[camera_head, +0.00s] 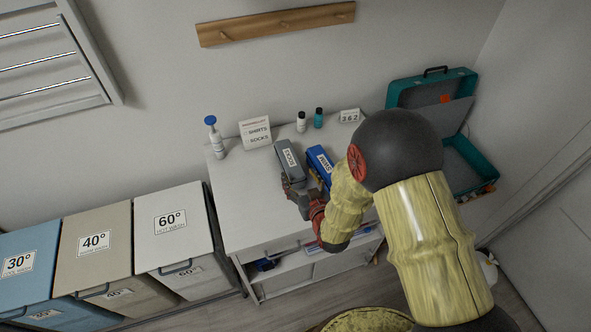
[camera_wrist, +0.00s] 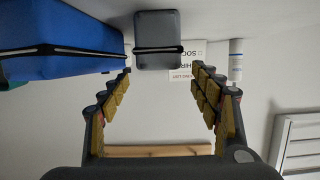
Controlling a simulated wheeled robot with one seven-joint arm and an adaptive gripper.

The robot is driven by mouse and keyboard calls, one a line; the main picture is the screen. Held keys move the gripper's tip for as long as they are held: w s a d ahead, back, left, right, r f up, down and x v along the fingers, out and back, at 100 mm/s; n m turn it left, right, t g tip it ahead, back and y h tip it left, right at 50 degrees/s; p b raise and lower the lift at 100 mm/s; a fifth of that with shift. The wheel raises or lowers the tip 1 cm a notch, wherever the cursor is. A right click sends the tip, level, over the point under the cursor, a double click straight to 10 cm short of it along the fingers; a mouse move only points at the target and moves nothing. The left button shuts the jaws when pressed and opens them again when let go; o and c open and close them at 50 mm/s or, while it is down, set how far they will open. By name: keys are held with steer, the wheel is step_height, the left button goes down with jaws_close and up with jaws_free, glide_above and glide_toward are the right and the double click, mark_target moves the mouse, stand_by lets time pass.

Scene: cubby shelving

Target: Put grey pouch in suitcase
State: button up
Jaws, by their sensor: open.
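The grey pouch (camera_head: 290,158) lies on the white cabinet top, with a label on its upper face. In the wrist view the grey pouch (camera_wrist: 157,28) appears at the top, between and beyond the fingertips. My gripper (camera_head: 294,190) is open at the near end of the pouch; in the wrist view nothing is between its fingers (camera_wrist: 161,75). The teal suitcase (camera_head: 481,164) stands open at the right, its lid (camera_head: 402,97) raised against the wall. My arm hides part of the suitcase.
A blue pouch (camera_head: 318,160) lies close to the right of the grey one; it also shows in the wrist view (camera_wrist: 70,45). Behind stand a sign (camera_head: 255,133), bottles (camera_head: 301,122) and a number block (camera_head: 349,116).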

steer(key=shift+s+d+r, duration=0.15)
steer(key=shift+s, duration=0.25)
